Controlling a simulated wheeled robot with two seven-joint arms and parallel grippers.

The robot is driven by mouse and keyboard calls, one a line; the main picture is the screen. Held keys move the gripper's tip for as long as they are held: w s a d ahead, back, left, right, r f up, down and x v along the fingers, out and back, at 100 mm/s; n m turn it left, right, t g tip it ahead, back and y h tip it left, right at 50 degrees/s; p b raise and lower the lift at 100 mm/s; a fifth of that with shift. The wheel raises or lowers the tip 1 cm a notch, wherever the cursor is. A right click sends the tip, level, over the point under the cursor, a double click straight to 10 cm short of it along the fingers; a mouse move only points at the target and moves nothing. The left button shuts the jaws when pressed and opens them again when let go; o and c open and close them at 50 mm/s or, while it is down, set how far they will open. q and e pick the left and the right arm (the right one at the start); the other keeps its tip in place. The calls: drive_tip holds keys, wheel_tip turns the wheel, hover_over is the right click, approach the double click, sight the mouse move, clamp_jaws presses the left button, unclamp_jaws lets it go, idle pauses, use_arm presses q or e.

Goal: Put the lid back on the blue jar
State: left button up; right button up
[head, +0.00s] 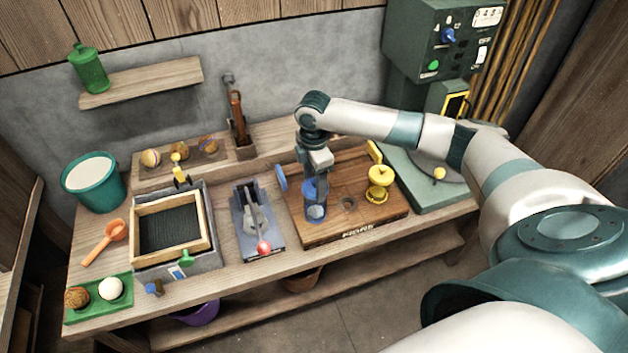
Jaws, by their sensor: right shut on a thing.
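The blue jar (316,213) stands on the wooden board (340,228), left of the board's hole; its round rim and paler inside show. My right gripper (312,176) points down over it and is shut on a blue piece, apparently the lid (309,187), just above and slightly behind the jar's rim. The fingers hide part of the lid, and I cannot tell whether it touches the jar. A blue disc (281,178) stands upright at the board's left edge. My left gripper is out of view.
A yellow jar-like piece (379,186) and a tilted yellow disc (375,152) are at the board's right. A grey tool with a red knob (262,225) stands left of the board. A green-grey machine (440,185) stands to the right.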

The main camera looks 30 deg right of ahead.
drive_tip(key=shift+f, duration=0.8)
drive_tip(key=shift+p, duration=0.75)
idle(1.3)
drive_tip(key=shift+f+p, duration=0.15)
drive_tip(key=shift+p, duration=0.2)
idle(1.0)
drive_tip(key=shift+p, duration=0.4)
idle(0.6)
idle(0.4)
drive_tip(key=o, duration=1.6)
drive_tip(key=shift+c, duration=0.2)
